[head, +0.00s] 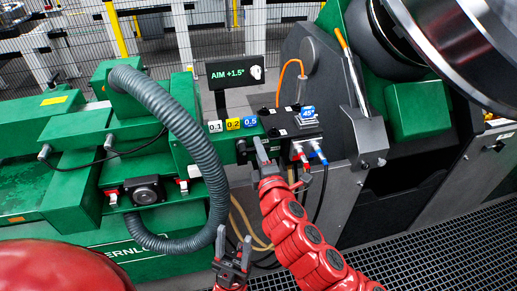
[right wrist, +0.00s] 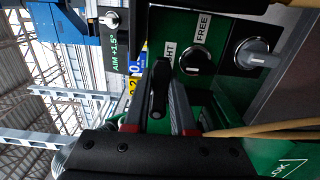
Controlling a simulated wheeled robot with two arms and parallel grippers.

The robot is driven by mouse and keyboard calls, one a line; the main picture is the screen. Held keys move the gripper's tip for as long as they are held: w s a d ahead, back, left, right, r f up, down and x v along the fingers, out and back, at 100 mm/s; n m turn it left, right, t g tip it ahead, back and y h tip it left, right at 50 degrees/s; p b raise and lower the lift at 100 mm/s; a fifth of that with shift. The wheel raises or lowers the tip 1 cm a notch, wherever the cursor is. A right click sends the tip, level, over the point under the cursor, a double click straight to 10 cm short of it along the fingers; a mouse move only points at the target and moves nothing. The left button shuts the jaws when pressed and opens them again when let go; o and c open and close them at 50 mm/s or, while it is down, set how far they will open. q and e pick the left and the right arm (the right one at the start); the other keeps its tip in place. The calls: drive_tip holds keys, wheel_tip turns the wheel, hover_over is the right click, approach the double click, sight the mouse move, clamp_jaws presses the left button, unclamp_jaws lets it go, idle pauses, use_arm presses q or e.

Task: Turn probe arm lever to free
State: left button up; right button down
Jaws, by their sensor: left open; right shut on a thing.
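The probe arm lever (right wrist: 158,88) is a black handle standing between the two fingers of my right gripper (right wrist: 158,115) in the right wrist view. The gripper is shut on it. A white FREE label (right wrist: 202,28) and a partly hidden label ending in "HT" (right wrist: 170,55) sit on the green panel beyond. In the head view my right gripper (head: 263,156) is at the front of the green machine, just below the number tags, and mostly hides the lever. My left gripper (head: 233,246) is open and empty, lower down, in front of the hose.
A grey corrugated hose (head: 178,118) loops down left of the right gripper. A black box (head: 292,125) with red and blue cable plugs stands close to its right. Round knobs (right wrist: 195,60) sit beside the lever. Floor grating (head: 440,235) lies at right.

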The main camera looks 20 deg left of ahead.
idle(0.3)
drive_tip(key=c, duration=0.7)
unclamp_jaws()
drive_tip(key=shift+c, duration=0.2)
drive_tip(key=p+v, duration=1)
drive_tip(key=v, duration=0.7)
